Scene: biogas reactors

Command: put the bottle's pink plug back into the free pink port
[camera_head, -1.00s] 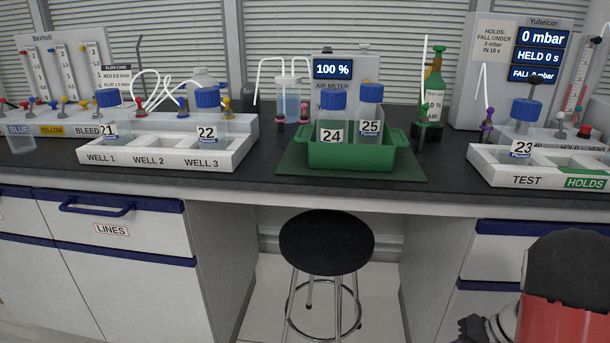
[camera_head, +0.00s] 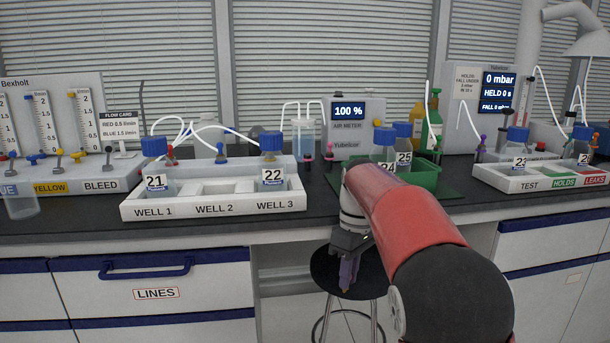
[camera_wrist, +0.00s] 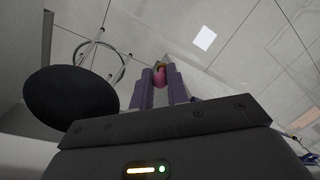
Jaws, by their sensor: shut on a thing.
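My gripper (camera_head: 346,288) hangs low in front of the bench, with its fingers pointing down over the stool. In the wrist view its two fingers (camera_wrist: 164,85) are shut on a small pink plug (camera_wrist: 160,77). In the head view the plug is too small and hidden to make out clearly. Pink fittings (camera_head: 329,151) show on the bench beside the air meter (camera_head: 348,122). Which pink port is free cannot be told. Blue-capped bottles 24 (camera_head: 384,146) and 25 (camera_head: 403,141) stand in the green tray (camera_head: 428,176), partly behind my arm.
A white rack (camera_head: 214,210) on the left holds bottle 21 (camera_head: 153,172) and bottle 22 (camera_head: 272,170). A test rack (camera_head: 540,184) with bottles stands at the right. The black stool (camera_head: 330,278) is below my gripper. The bench's front edge lies between my gripper and the bench top.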

